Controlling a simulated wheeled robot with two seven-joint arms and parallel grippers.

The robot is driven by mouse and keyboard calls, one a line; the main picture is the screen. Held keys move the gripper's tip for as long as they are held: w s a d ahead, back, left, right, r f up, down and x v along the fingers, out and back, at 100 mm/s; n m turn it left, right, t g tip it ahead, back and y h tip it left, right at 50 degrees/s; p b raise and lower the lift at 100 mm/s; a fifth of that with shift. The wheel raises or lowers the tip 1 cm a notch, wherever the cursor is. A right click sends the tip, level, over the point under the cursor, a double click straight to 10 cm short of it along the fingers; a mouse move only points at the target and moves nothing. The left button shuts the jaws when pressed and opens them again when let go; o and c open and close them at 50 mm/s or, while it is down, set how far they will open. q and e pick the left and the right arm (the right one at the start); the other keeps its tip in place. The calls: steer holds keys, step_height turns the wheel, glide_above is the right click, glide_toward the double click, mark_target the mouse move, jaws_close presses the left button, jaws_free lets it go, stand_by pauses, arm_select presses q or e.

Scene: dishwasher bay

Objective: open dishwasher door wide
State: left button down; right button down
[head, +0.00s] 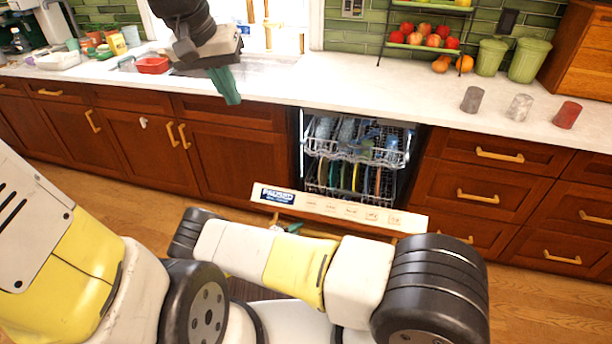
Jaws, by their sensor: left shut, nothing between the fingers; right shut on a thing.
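The dishwasher door (350,211) is tilted open toward me. Its white top edge carries a dark label and a row of buttons; its front face is mostly hidden behind my arm. Inside the dishwasher, the upper rack (395,155) and lower rack (315,188) show. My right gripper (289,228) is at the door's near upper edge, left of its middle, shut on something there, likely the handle. Its fingers are mostly hidden by my arm. My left gripper (227,86) is shut and empty, with green fingers hanging in front of the counter edge, up and left of the dishwasher.
The white counter (400,88) runs along the back, with grey, marbled and red cups (567,114) at the right and a red container (152,65) by the sink. Wooden drawers (492,190) flank the opening. Wooden floor (530,300) is clear at the right.

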arm_select(q)
steer(key=w+d+f+g, duration=0.1)
steer(key=w+d+f, duration=0.1)
steer(key=w, duration=0.3)
steer(key=w+d+f+g, duration=0.1)
steer(key=w+d+f, duration=0.1)
steer(key=w, duration=0.4)
arm_select(e)
steer(key=shift+r, duration=0.2)
arm_select(q)
steer(key=w+d+f+m+g+y, duration=0.1)
steer(key=w+d+f, duration=0.45)
steer(key=f, duration=0.25)
steer(key=w+d+f+m+g+y, duration=0.1)
steer(key=w+d+f, duration=0.3)
steer(key=w+f, duration=0.35)
arm_select(e)
steer(key=shift+d, duration=0.1)
arm_select(q)
steer(key=shift+g, duration=0.6)
steer(key=shift+s+d+f, duration=0.4)
steer(key=shift+s+f, duration=0.1)
steer(key=shift+f, duration=3.45)
steer(key=shift+s+d+f, duration=0.35)
steer(key=shift+s+f, duration=0.15)
steer(key=shift+f, duration=3.45)
steer(key=shift+s+d+f, duration=0.4)
steer(key=shift+s+f, duration=0.1)
steer(key=shift+f, duration=3.45)
